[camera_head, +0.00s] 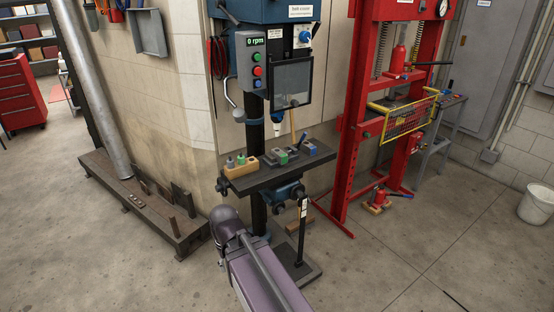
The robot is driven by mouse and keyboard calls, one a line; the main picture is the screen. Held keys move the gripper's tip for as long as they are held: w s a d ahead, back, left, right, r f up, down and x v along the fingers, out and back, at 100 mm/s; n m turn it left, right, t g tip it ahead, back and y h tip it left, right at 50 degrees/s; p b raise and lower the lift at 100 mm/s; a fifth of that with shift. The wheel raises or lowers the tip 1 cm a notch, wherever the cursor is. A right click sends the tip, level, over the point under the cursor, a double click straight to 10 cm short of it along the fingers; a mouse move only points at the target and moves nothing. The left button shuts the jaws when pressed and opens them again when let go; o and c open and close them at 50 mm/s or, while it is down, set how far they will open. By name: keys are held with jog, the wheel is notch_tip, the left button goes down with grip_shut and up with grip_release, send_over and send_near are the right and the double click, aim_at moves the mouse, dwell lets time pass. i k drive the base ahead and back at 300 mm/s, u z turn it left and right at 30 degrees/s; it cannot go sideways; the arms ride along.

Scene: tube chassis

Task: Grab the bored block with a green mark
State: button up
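Several small items stand on the dark drill press table (262,183) in the middle of the head camera view. A tan block (243,169) at its left end has small upright pieces in it, one of them green (241,158). Right of it is a grey-green block (280,157), and further right a blue block (309,150). They are too small to tell which one is the bored block with a green mark. My arm rises from the bottom edge, in front of and below the table. My gripper is not in view.
The drill press head with its control box (252,62) hangs above the table. A handle-like wooden piece (292,125) stands behind the items. A red press (352,150) stands close on the right, a steel bench base (140,205) on the left.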

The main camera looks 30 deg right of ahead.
aim_at(282, 157)
jog(key=z, duration=0.05)
jog(key=i, duration=1)
jog(key=u, duration=0.05)
